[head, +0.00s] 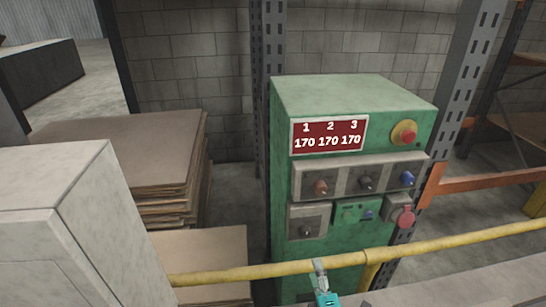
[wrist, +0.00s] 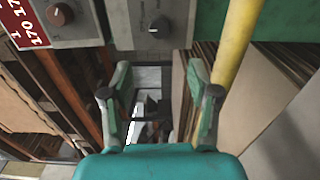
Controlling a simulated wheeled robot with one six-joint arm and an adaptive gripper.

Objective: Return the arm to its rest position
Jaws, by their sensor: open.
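My gripper (wrist: 160,105) is open in the wrist view, its two teal and grey fingers spread apart with nothing between them. In the head view only a small teal part of my arm or gripper (head: 324,293) shows at the bottom edge, in front of the yellow rail. The green control cabinet (head: 335,95) stands beyond it, with a red display reading 170 170 170. In the wrist view the cabinet's grey knob panels (wrist: 150,22) and the red display (wrist: 20,20) show along the top.
A yellow rail (head: 300,268) runs across in front of the cabinet; it also shows beside my right finger in the wrist view (wrist: 236,55). Stacked sheets (head: 130,150) lie left of the cabinet. A pale box (head: 60,200) stands at the near left. Metal rack posts flank the cabinet.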

